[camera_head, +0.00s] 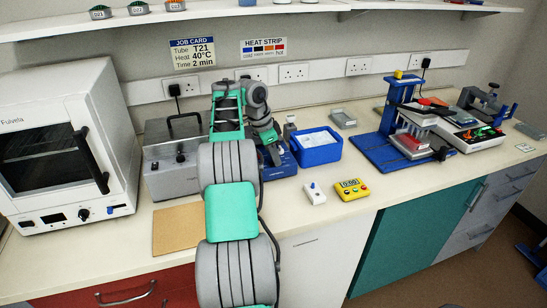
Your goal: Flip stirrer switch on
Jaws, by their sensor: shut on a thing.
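A blue device (287,167), which looks like the stirrer, stands on the bench behind my arm, just left of a blue tub. My arm covers much of it, and I cannot make out its switch or the switch's position. My gripper (273,154) is low over the front of this device, pointing down. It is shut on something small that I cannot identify. Whether that thing is part of the device is also unclear.
A grey metal bath (172,165) and a white oven (65,140) stand left. The blue tub (318,148) is close on the right. A small white box (314,193) and yellow timer (352,189) lie in front. A blue press (392,140) stands farther right.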

